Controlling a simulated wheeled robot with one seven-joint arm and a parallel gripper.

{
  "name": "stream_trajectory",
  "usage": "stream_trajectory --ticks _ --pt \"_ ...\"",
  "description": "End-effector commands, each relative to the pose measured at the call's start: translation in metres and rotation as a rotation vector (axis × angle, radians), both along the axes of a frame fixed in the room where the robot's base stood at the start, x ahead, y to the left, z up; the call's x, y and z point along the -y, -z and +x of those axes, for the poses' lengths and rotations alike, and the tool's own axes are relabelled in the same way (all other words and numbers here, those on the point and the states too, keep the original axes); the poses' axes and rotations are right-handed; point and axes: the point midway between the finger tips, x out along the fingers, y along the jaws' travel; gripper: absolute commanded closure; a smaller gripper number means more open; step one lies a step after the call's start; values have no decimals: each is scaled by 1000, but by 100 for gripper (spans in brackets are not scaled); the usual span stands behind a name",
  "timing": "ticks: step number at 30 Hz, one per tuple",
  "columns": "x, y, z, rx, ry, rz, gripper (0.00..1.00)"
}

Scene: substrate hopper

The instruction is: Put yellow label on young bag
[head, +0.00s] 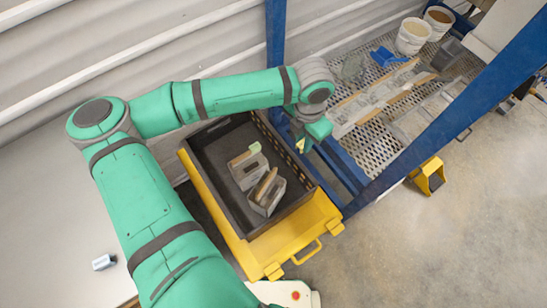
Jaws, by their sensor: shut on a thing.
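My gripper (305,141) is over the right side of a black crate, small in view and partly hidden by its own wrist. It is shut on a small yellow piece, which looks like the yellow label (301,146). Two grey bags with brownish tops sit in the crate: an upper-left bag (243,177) and a lower-right bag (262,205). A light green label (255,148) is at the top of the upper-left bag. I see no label on the lower-right bag. I cannot tell which is the young bag. My gripper is apart from both bags.
The black crate (212,181) rests on a yellow cart (291,253). Blue posts (275,45) and a mesh shelf (365,155) with tubs, a blue scoop and boards stand at right.

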Motion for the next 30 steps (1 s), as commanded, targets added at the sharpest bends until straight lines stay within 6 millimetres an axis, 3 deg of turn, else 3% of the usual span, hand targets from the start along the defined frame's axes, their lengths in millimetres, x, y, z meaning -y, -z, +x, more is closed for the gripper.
stream_trajectory --ticks 3,10,16,30 --pt "-32 43 5 -10 -115 3 100" --pt "-72 103 4 -13 -259 22 100" --pt "-86 124 2 -13 -305 31 100" --pt "-88 152 1 -14 -311 32 100"
